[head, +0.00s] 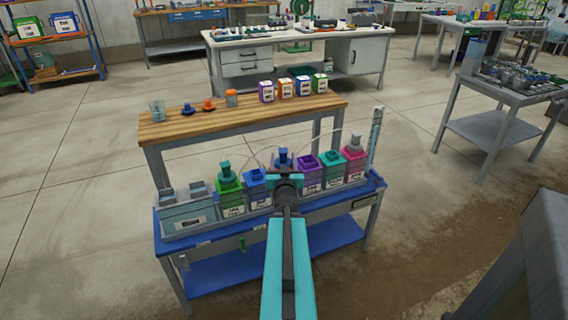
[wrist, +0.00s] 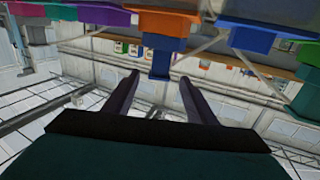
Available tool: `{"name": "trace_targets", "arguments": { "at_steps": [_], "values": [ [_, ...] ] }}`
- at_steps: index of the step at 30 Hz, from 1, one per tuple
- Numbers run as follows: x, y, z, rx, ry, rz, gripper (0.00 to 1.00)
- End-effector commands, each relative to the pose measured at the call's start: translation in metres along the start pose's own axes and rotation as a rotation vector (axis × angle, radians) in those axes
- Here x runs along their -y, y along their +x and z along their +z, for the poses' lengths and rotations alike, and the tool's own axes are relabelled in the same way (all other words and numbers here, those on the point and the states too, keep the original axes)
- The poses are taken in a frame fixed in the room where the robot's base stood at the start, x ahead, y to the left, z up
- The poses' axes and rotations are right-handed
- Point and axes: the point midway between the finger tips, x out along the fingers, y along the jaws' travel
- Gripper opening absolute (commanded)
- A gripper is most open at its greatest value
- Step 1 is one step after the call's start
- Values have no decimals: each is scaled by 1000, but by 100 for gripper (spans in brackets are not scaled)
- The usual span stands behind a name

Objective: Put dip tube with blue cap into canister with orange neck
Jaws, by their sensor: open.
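The dip tube's blue cap (head: 283,157) stands upright among the row of canisters, just beyond my gripper (head: 286,182). In the wrist view the blue cap (wrist: 160,58) lies against the orange neck (wrist: 165,22) of a canister, in line with it. The tube below the cap is hidden, and I cannot tell how deep it sits. In the head view my gripper and arm hide most of this canister. In the wrist view my gripper (wrist: 159,82) is open, its fingertips on either side of the cap's end, with gaps showing.
Nearby are a green canister (head: 229,190) with a green cap, a blue canister (head: 257,191), a purple canister (head: 309,176) and a pink canister (head: 354,166) with a cap. Thin pale hoses arch above them. A tall graduated column (head: 375,140) stands at the right end.

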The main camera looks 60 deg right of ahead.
Motion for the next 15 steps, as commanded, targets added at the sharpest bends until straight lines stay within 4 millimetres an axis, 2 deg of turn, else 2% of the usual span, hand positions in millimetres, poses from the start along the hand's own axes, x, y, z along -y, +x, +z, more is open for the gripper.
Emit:
{"name": "trace_targets", "arguments": {
  "at_steps": [15],
  "values": [
    [0, -9, -3, 2, 0, 0, 51]
  ]
}}
